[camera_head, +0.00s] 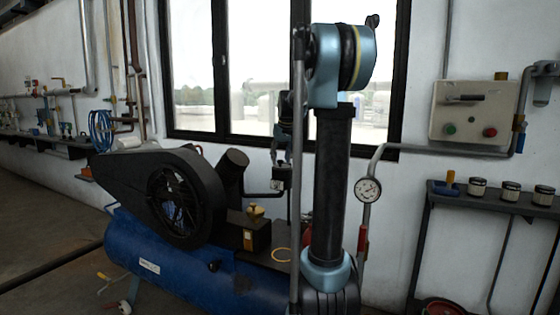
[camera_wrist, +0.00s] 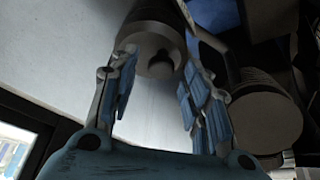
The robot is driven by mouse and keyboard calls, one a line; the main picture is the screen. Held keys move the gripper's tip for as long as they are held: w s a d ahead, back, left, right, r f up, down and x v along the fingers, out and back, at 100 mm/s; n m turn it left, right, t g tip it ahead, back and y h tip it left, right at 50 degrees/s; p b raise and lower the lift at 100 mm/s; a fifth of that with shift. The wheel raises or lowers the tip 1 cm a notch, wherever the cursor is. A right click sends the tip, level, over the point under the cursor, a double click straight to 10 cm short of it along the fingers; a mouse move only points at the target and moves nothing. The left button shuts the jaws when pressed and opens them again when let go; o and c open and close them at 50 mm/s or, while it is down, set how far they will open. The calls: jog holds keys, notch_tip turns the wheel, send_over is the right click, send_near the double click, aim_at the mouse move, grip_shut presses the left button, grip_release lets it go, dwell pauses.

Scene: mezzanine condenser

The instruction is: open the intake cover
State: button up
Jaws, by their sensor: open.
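In the wrist view my gripper (camera_wrist: 160,72) is open, with one blue-padded finger on each side of the picture. A dark round cylinder end (camera_wrist: 148,45) with a small knob (camera_wrist: 160,64) shows between and beyond the fingertips; I cannot tell whether they touch it. A second dark cylinder (camera_wrist: 265,115) is right of the fingers. In the head view a dark, tilted cylinder (camera_head: 232,165) stands on the compressor, beside the belt guard. No part is clearly marked as the intake cover.
The compressor's blue tank (camera_head: 160,262) and black belt guard (camera_head: 165,190) fill the lower left. A box with a brass knob (camera_head: 255,212) sits on it. A pressure gauge (camera_head: 367,189), a control box (camera_head: 472,112) and a shelf with jars (camera_head: 490,200) are to the right.

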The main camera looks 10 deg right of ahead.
jog(key=shift+w+f, duration=0.1)
jog(key=shift+f, duration=0.25)
jog(key=shift+c, duration=0.4)
grip_shut()
jog(key=shift+a+r, duration=0.1)
jog(key=shift+a, duration=0.05)
